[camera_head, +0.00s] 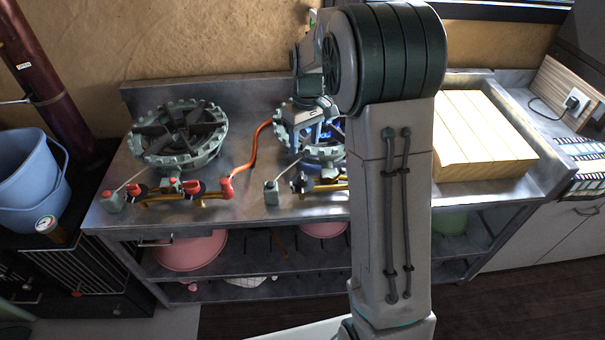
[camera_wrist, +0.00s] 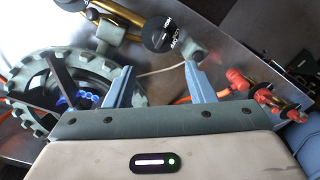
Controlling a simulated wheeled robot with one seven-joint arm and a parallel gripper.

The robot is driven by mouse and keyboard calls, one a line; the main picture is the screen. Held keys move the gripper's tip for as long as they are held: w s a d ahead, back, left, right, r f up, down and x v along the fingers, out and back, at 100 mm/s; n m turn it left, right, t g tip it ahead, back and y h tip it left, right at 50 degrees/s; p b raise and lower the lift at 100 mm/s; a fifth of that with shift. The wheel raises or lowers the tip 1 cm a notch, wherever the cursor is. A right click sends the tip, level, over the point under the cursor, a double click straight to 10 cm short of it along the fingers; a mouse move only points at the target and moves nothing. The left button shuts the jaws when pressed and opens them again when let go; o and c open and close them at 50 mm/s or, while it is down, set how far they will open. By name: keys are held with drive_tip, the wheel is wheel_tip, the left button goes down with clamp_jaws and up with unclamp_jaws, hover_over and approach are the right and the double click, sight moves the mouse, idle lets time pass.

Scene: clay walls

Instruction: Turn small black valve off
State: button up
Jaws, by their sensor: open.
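A black round knob (camera_wrist: 157,34) with pale lettering sits on a gold pipe (camera_wrist: 118,11) in the wrist view. A second black knob (camera_wrist: 71,4) is cut by the top edge. I cannot tell which is the small one. In the head view a black valve (camera_head: 299,183) sits at the front of the right burner (camera_head: 283,119), partly hidden by my arm. My gripper (camera_wrist: 160,66) is open and empty, its fingers apart. The lettered knob lies beyond the fingertips, with no contact visible. Blue flame shows in the burner ring (camera_wrist: 98,65).
A left burner (camera_head: 205,150) has red valves (camera_head: 192,187) on its pipe; an orange hose (camera_head: 252,150) runs between the burners. Grey igniter boxes (camera_wrist: 110,31) stand near the knobs. A wooden board (camera_head: 480,135) covers the right end. The steel counter front between the burners is mostly clear.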

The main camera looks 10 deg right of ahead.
sight(303, 175)
drive_tip(key=f, duration=1.2)
drive_tip(key=shift+s+a+f+p, duration=0.2)
drive_tip(key=shift+a+f+p, duration=0.1)
drive_tip(key=shift+f+p, duration=0.05)
drive_tip(key=c, duration=1)
